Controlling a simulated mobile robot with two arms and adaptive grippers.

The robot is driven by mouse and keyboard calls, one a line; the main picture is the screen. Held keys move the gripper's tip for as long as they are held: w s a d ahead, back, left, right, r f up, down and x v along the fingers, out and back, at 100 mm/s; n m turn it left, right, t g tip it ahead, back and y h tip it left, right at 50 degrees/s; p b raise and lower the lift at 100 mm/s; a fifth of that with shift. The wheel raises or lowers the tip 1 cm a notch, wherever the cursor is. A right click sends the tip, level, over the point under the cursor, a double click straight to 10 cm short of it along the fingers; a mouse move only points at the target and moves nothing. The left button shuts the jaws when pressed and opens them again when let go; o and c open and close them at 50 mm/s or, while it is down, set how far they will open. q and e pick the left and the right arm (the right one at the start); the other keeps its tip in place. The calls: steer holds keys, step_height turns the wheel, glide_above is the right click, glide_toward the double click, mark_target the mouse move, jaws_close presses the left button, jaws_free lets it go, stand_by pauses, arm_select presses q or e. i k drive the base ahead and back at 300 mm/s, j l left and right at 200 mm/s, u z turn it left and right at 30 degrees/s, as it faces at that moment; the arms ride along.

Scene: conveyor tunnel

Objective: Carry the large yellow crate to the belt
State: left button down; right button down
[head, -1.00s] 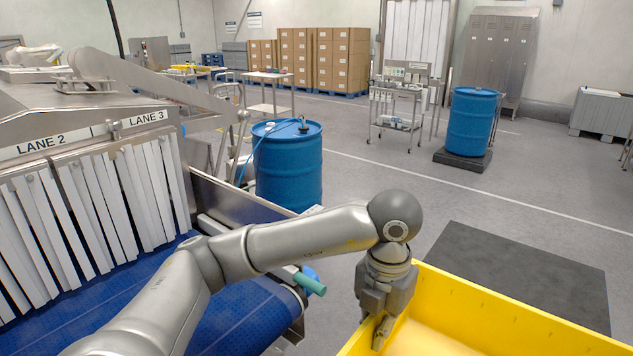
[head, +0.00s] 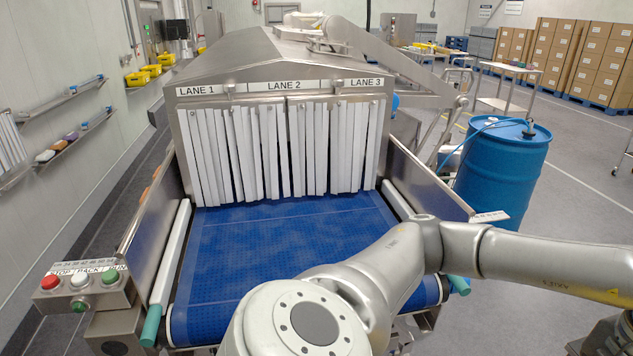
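The blue belt (head: 285,250) runs out from under the white strip curtain of the tunnel in the middle of the head view. Its surface is empty where I can see it. The large yellow crate is outside the current view. My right gripper is not in view.
A control box with buttons (head: 80,285) stands left of the belt. Metal side guards flank the belt. A blue drum (head: 500,170) stands to the right. Small yellow bins (head: 137,78) and shelves line the left wall. Stacked cartons (head: 555,60) stand at the back right.

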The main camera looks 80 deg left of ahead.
mark_target(298, 239)
steer(key=i+l, duration=0.15)
steer(key=l, duration=0.15)
steer(key=i+l+u, duration=0.1)
steer(key=l, duration=0.25)
steer(key=i+l, duration=0.15)
steer(key=l, duration=0.2)
steer(key=u, duration=2.45)
steer(key=i+u, duration=0.1)
steer(key=u, duration=0.35)
steer(key=i, duration=1.4)
